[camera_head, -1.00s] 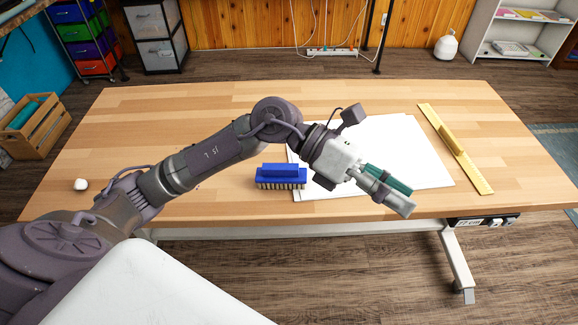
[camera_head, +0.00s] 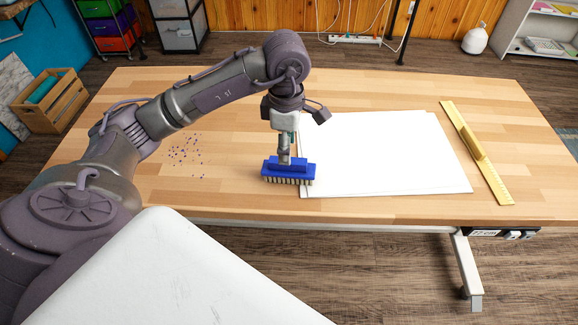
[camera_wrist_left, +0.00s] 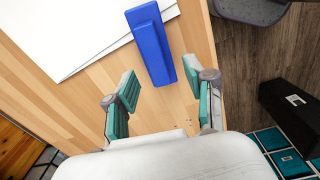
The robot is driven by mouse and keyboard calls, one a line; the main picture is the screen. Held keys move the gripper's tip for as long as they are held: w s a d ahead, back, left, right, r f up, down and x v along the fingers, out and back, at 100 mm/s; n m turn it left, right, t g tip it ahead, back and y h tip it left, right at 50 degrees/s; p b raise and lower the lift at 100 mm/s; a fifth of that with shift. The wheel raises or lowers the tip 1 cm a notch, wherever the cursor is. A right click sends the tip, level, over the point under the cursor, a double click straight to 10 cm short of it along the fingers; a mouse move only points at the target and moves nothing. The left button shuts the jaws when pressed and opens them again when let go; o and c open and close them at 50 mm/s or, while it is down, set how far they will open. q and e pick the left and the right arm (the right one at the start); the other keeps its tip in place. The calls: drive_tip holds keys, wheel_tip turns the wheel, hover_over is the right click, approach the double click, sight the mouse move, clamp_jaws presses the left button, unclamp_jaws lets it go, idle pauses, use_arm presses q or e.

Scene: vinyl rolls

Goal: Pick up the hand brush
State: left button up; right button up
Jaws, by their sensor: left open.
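The blue hand brush (camera_head: 301,171) lies bristles down on the wooden table, beside the left edge of the white sheets. My left gripper (camera_head: 285,160) points down at the brush, its fingertips overlapping the handle in the head view. In the left wrist view the brush (camera_wrist_left: 151,40) lies ahead of the fingertips. There my left gripper (camera_wrist_left: 162,93) is open, with teal pads spread apart and nothing between them. Whether a finger touches the brush cannot be told. My right gripper does not show.
White sheets (camera_head: 385,155) cover the table's middle right. A yellow ruler-like tool with a handle (camera_head: 476,150) lies right of them. Small purple specks (camera_head: 186,155) are scattered on the table (camera_head: 230,205) left of the brush. The table's front edge is close to the brush.

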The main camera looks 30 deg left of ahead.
sight(289, 170)
use_arm(q)
drive_tip(key=shift+w+f+p, duration=0.2)
drive_tip(key=shift+f, duration=1.35)
drive_tip(key=shift+w+f+p, duration=0.2)
drive_tip(key=shift+f, duration=1.35)
drive_tip(key=shift+c, duration=0.3)
clamp_jaws()
